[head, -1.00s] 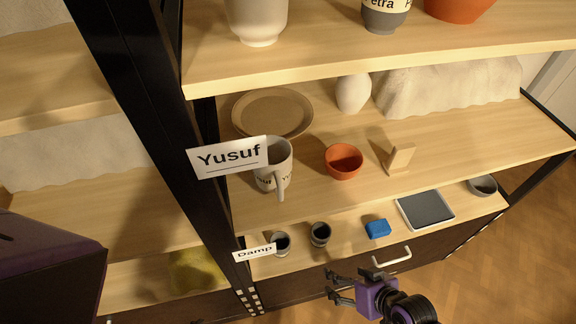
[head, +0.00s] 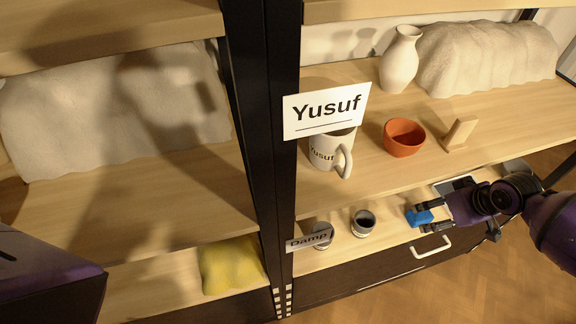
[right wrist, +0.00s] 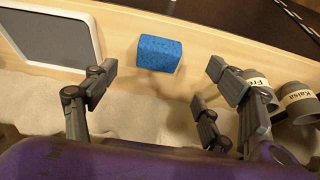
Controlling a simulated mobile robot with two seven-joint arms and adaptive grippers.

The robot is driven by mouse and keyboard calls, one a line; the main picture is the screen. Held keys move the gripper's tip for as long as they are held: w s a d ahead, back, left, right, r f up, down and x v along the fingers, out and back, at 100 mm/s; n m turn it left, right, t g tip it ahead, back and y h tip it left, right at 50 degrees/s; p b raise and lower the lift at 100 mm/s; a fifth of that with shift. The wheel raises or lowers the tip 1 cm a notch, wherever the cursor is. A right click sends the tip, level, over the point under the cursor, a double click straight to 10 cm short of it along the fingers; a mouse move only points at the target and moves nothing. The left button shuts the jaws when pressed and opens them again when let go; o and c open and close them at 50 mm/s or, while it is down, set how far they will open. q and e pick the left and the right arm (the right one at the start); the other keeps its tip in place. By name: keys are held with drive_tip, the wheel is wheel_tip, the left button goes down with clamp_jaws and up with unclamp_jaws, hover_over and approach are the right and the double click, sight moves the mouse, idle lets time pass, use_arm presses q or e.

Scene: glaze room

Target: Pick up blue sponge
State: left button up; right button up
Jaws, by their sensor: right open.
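The blue sponge (head: 418,217) lies on the lowest shelf near its front edge. In the right wrist view the sponge (right wrist: 159,54) sits ahead of the fingertips, between their lines and apart from them. My right gripper (head: 432,217) is open and empty, its fingers close to the sponge in the head view. It also shows open in the right wrist view (right wrist: 158,85). My left gripper is not in view.
Two small labelled cups (right wrist: 294,100) stand beside the sponge. A dark-faced tray (right wrist: 45,38) lies on its other side. The shelf above holds an orange bowl (head: 403,137) and a Yusuf mug (head: 326,150). A drawer handle (head: 432,247) sits below.

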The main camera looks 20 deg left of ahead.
sight(422, 215)
drive_tip(key=shift+w+a+f, duration=0.2)
drive_tip(key=shift+w+f, duration=0.1)
drive_tip(key=shift+f, duration=0.35)
drive_tip(key=x, duration=0.3)
drive_tip(key=b+x, duration=0.1)
drive_tip(key=x, duration=0.2)
drive_tip(key=shift+w, duration=0.25)
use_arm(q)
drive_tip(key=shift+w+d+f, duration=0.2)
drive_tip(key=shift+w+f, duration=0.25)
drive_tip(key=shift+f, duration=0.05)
use_arm(e)
drive_tip(key=shift+r, duration=0.1)
drive_tip(key=shift+c, duration=0.6)
drive_tip(key=c, duration=0.9)
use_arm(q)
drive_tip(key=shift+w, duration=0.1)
use_arm(e)
drive_tip(key=shift+c, duration=0.2)
